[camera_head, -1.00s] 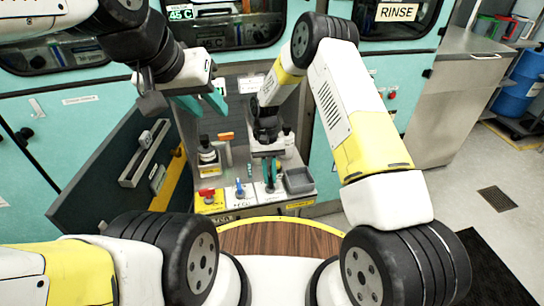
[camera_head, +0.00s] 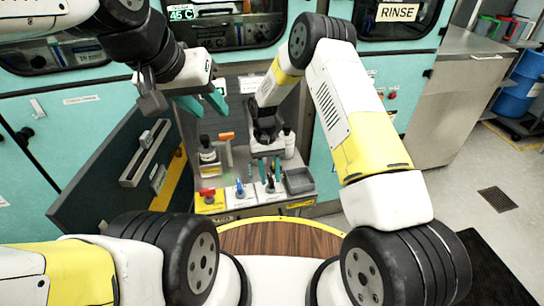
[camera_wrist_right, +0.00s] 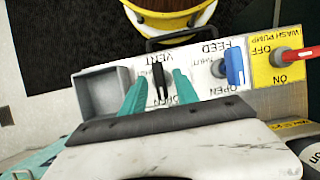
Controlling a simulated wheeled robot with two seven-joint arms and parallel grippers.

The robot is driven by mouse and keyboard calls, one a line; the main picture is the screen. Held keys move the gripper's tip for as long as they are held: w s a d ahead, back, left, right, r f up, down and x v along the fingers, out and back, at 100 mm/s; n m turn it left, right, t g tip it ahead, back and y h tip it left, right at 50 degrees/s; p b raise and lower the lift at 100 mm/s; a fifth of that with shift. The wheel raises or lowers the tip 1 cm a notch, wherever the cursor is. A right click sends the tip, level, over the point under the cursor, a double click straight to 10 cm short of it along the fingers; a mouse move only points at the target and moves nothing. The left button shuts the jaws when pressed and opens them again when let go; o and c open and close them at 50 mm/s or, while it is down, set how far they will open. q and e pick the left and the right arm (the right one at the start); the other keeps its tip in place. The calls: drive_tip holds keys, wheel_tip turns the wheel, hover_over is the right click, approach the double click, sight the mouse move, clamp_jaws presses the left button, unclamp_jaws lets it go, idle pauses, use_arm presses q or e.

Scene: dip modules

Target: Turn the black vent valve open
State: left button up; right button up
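The black vent valve handle (camera_wrist_right: 161,82) stands on a white plate marked VENT, SHUT and OPEN. It is long and thin, and runs up and down in the right wrist view. In the head view the handle (camera_head: 270,184) is small, on the front panel. My right gripper (camera_wrist_right: 160,88) has its two teal fingers apart, one on each side of the handle, with a visible gap to both. In the head view my right gripper (camera_head: 270,170) is just above the panel. My left gripper (camera_head: 202,103) is open and empty, up to the left.
The blue feed valve (camera_wrist_right: 234,67) and the red wash pump handle (camera_wrist_right: 297,54) are beside the vent plate. A grey open bin (camera_wrist_right: 103,92) is on its other side. Bottles (camera_head: 207,151) stand behind the panel. An open door (camera_head: 115,175) is at the left.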

drive_tip(key=v, duration=0.7)
drive_tip(key=shift+w+r, duration=0.2)
drive_tip(key=shift+r, duration=0.15)
drive_tip(key=shift+a, duration=0.1)
drive_tip(key=s+d+r+t+y, duration=0.15)
drive_tip(key=d+r, duration=0.25)
drive_tip(key=r, duration=0.4)
drive_tip(key=s+d+r+m+t, duration=0.1)
drive_tip(key=s+d+r+t, duration=0.15)
drive_tip(key=r, duration=0.65)
drive_tip(key=s+d+r+t+y, duration=0.1)
drive_tip(key=s+d+r, duration=0.1)
drive_tip(key=d+r, duration=0.45)
drive_tip(key=s+d+r+m+t, duration=0.1)
drive_tip(key=s+d+r+t, duration=0.1)
drive_tip(key=s, duration=0.7)
drive_tip(key=s+d+r+t, duration=0.3)
drive_tip(key=s+d+r, duration=0.1)
drive_tip(key=s+r, duration=0.3)
drive_tip(key=shift+s+r+m+y, duration=0.2)
drive_tip(key=shift+s+m+y, duration=0.25)
drive_tip(key=shift+s, duration=0.45)
